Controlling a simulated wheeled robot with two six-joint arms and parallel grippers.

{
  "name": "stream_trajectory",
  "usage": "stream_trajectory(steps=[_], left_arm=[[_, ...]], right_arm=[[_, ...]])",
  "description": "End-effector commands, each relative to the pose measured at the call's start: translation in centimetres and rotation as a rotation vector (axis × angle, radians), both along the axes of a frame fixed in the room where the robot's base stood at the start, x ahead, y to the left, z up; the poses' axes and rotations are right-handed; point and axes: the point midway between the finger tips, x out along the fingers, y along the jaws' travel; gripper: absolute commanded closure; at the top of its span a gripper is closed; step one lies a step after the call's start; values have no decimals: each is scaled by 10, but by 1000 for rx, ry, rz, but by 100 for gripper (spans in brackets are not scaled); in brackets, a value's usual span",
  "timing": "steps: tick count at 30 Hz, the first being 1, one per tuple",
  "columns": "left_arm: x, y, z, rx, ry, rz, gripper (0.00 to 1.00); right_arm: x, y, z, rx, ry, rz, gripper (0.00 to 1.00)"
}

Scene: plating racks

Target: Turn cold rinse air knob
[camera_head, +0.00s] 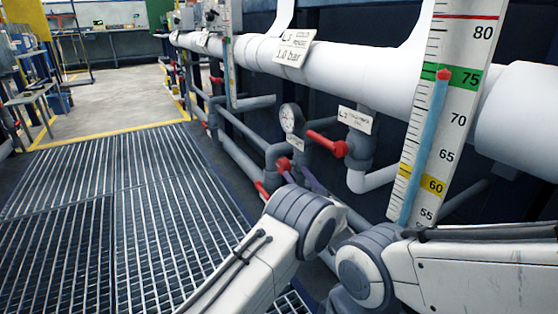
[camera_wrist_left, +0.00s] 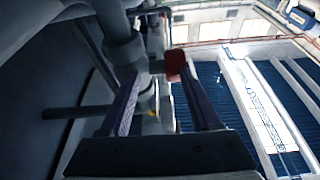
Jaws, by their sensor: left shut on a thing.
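In the left wrist view the fingers (camera_wrist_left: 161,66) stand on both sides of the knob and pipe fitting. The far side of the grip is hidden. A small white tag (camera_head: 296,141) hangs by the gauge, too small to read. My right gripper is out of view.
A white pipe (camera_head: 375,75) runs above, and a blue-filled level scale (camera_head: 440,110) stands at right. Floor grating (camera_head: 90,210) lies clear at left.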

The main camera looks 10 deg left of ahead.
Motion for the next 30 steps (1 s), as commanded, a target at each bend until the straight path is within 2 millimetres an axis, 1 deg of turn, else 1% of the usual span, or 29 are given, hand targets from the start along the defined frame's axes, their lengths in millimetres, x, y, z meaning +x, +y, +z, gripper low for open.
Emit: stream_trajectory(steps=[1, 3, 4, 5, 6, 8, 9, 13, 14, 17, 18, 23, 30], left_arm=[[51, 65, 43, 7, -72, 2, 52], [51, 64, 43, 7, -73, 1, 52], [51, 64, 43, 6, -72, 1, 49], [51, 65, 43, 6, -73, 1, 60], [51, 64, 43, 6, -73, 1, 76], [51, 65, 43, 5, -74, 1, 99], [51, 65, 43, 5, -74, 1, 100], [51, 65, 43, 6, -74, 2, 100], [51, 65, 43, 6, -74, 2, 52], [51, 66, 43, 7, -73, 2, 52], [6, -3, 7, -86, 1, 11, 52], [2, -6, 2, -83, 2, 9, 52], [-10, -15, -11, -81, 6, 10, 52]], right_arm=[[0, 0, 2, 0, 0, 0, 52], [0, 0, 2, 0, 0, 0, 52], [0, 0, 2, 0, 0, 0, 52], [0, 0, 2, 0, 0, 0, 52], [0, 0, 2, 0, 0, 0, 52], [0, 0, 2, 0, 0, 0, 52], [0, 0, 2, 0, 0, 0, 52], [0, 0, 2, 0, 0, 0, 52], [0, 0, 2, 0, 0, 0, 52], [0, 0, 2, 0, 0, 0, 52], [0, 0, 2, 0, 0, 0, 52], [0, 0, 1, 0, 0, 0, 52], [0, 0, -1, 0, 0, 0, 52]])
